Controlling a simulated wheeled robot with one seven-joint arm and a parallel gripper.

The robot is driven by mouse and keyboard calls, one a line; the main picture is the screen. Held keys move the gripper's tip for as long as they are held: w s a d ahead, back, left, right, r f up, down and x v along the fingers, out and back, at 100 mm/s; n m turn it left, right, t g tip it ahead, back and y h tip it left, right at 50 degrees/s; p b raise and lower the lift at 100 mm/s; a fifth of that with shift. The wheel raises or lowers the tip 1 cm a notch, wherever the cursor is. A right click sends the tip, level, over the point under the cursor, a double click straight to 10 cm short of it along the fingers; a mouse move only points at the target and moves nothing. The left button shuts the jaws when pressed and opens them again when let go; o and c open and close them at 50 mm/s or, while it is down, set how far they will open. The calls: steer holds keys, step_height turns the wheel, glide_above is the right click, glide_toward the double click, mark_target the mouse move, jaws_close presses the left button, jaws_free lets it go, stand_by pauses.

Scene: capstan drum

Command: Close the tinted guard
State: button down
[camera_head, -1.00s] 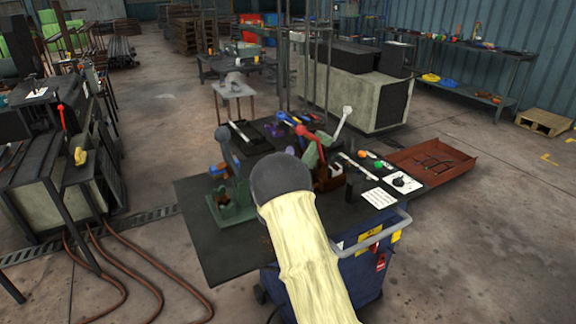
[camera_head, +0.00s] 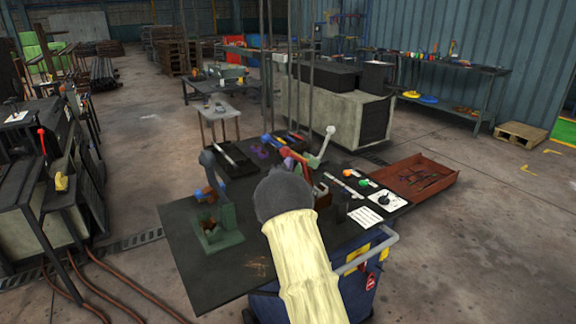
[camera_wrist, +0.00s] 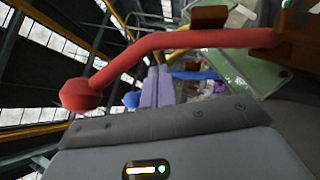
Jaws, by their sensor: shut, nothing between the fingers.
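I cannot pick out the tinted guard with certainty in either view. On the black bench top (camera_head: 240,275) in the head view stands a green fixture (camera_head: 222,236) with a grey ball-ended lever (camera_head: 207,160). To its right are a red lever (camera_head: 290,156) and a pale lever with a white knob (camera_head: 329,132), partly hidden by my arm. In the wrist view a red lever (camera_wrist: 185,42) with a red knob crosses just above my gripper (camera_wrist: 165,118), with a green part (camera_wrist: 268,72) behind it. My gripper is shut and empty; its fingertips are not clearly visible, and contact with the lever cannot be judged.
A rust-red tray (camera_head: 420,178) juts out at the bench's right. A white card with a black knob (camera_head: 383,197) and a printed sheet (camera_head: 366,217) lie near the right edge. A grey machine (camera_head: 335,112) stands behind.

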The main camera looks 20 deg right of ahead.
steer(key=shift+w+d+r, duration=0.15)
steer(key=shift+d, duration=0.25)
steer(key=shift+w+d+r, duration=0.1)
steer(key=shift+d+r, duration=0.05)
steer(key=shift+d, duration=0.2)
steer(key=shift+s, duration=0.2)
steer(key=b+v, duration=0.1)
steer(key=v, duration=1.6)
steer(key=shift+s, duration=0.2)
steer(key=shift+r, duration=0.1)
